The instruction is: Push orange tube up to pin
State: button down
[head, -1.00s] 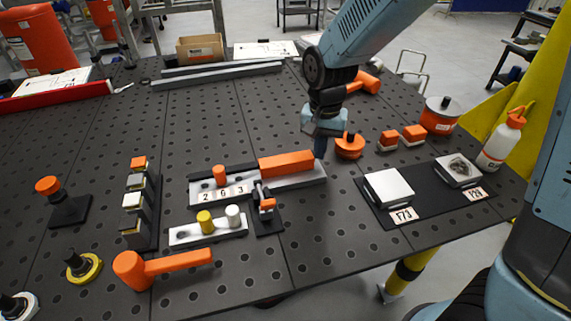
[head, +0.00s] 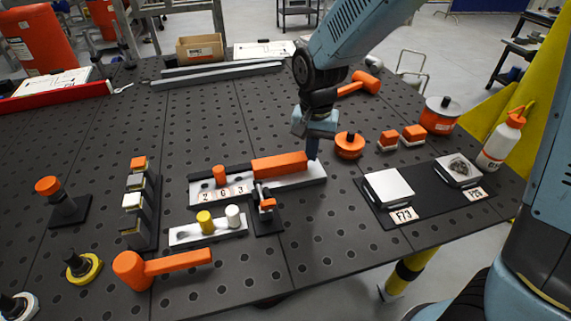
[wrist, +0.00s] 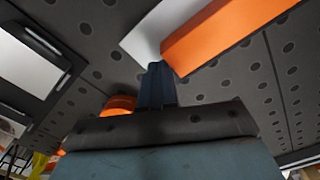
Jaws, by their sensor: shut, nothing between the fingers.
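The orange tube (head: 279,164), a long square-sided bar, lies along a pale fixture plate (head: 313,176). A short upright orange pin (head: 219,174) stands on the same plate to its left, with a visible gap between them. My gripper (head: 312,155) is shut and points down at the tube's right end, at or very near the end face. In the wrist view the shut fingers (wrist: 158,72) are beside the end of the tube (wrist: 225,35); exact contact is hard to tell. Number tiles 2, 6 and 3 (head: 223,193) lie in front of the pin.
A toggle clamp (head: 266,203) stands in front of the plate. A block with yellow and white pegs (head: 208,228) and an orange mallet (head: 160,266) are nearer. An orange round knob (head: 349,145) sits right of my gripper. A black mat (head: 425,196) lies further right.

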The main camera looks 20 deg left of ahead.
aim_at(291, 157)
jog(key=shift+s+a, duration=0.55)
jog(key=shift+a, duration=0.35)
jog(key=shift+s+a, duration=0.55)
jog(key=shift+a, duration=0.35)
jog(key=shift+s+a, duration=0.55)
jog(key=shift+a, duration=0.35)
dwell(1.8)
jog(key=shift+w+d, duration=0.15)
jog(key=shift+d, duration=0.05)
jog(key=shift+w+d, duration=0.2)
jog(key=shift+d, duration=0.1)
jog(key=shift+r, duration=3.5)
jog(key=w+d+r+t, duration=0.1)
jog(key=d+r, duration=0.2)
jog(key=d, duration=0.4)
jog(key=w+d+r+t+y, duration=0.1)
jog(key=d+r, duration=0.3)
jog(key=d, duration=0.3)
jog(key=w+d+r, duration=0.1)
jog(key=d+r, duration=0.2)
jog(key=d, duration=0.3)
jog(key=s+d+r+t, duration=0.1)
jog(key=s+d, duration=0.4)
jog(key=d, duration=0.3)
jog(key=s+d+r+t+h, duration=0.1)
jog(key=s+d+r+t, duration=0.1)
jog(key=s+d, duration=0.3)
jog(key=d, duration=0.3)
jog(key=shift+d+r+t, duration=0.3)
jog(key=shift+d, duration=0.05)
